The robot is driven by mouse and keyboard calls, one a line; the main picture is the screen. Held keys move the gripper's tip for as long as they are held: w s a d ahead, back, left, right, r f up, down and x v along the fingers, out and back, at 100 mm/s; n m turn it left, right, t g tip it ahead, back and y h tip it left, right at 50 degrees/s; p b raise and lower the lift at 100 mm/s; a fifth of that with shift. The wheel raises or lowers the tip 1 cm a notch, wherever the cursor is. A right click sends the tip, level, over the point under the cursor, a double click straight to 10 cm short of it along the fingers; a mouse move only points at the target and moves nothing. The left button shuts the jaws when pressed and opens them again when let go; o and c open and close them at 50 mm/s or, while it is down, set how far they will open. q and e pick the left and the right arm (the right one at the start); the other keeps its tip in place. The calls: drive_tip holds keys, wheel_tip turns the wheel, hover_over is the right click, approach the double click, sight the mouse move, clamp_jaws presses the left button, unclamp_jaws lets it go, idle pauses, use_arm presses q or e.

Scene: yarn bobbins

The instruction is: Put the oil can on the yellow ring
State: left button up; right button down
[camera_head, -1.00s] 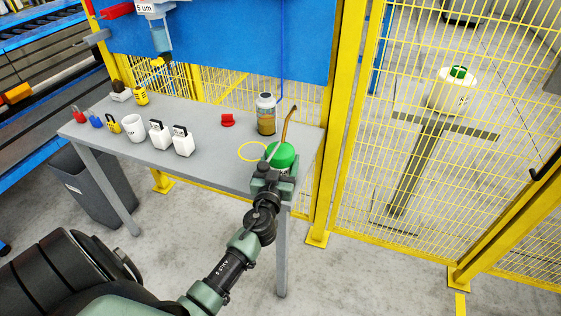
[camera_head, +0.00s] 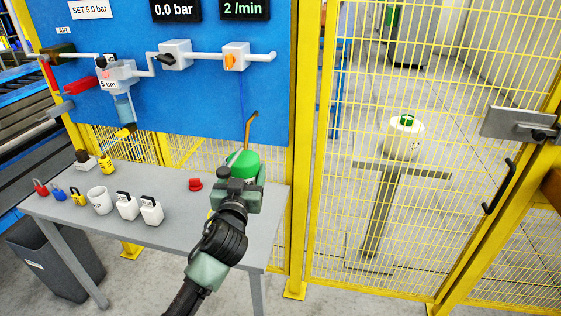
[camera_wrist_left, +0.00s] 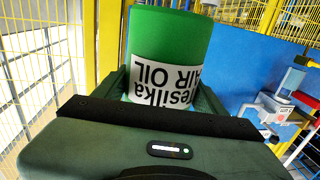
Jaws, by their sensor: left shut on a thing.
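The oil can (camera_head: 245,163) is green with a white label and a thin brown-tipped spout pointing up. My left gripper (camera_head: 240,184) is shut on it over the right end of the grey table. In the left wrist view, the can (camera_wrist_left: 168,38) is between the jaws, its "AIR OIL" label upside down in the picture. A sliver of the yellow ring (camera_head: 210,214) shows on the tabletop just left of my gripper; the rest is hidden behind my arm. I cannot tell the height of the can above the table. My right gripper is not in view.
The grey table (camera_head: 178,208) carries a red part (camera_head: 195,184), a white mug (camera_head: 99,200), white padlock-like blocks (camera_head: 127,206) and several small items at left. A blue panel (camera_head: 200,100) with pipework stands behind. Yellow mesh fencing (camera_head: 330,200) bounds the right.

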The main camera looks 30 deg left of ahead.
use_arm(q)
drive_tip(key=shift+d+r, duration=0.1)
drive_tip(key=shift+r, duration=0.15)
drive_tip(key=s+d+f+m+h, duration=0.1)
drive_tip(key=s+d+m+h, duration=0.1)
drive_tip(key=s+d, duration=0.5)
drive_tip(key=s+d+f+m+t+h, duration=0.1)
drive_tip(key=s+d+h, duration=0.3)
drive_tip(key=d, duration=0.7)
drive_tip(key=s+f+m, duration=0.1)
drive_tip(key=s, duration=0.1)
drive_tip(key=shift+s+h, duration=0.35)
drive_tip(key=shift+h, duration=0.05)
drive_tip(key=shift+f, duration=0.15)
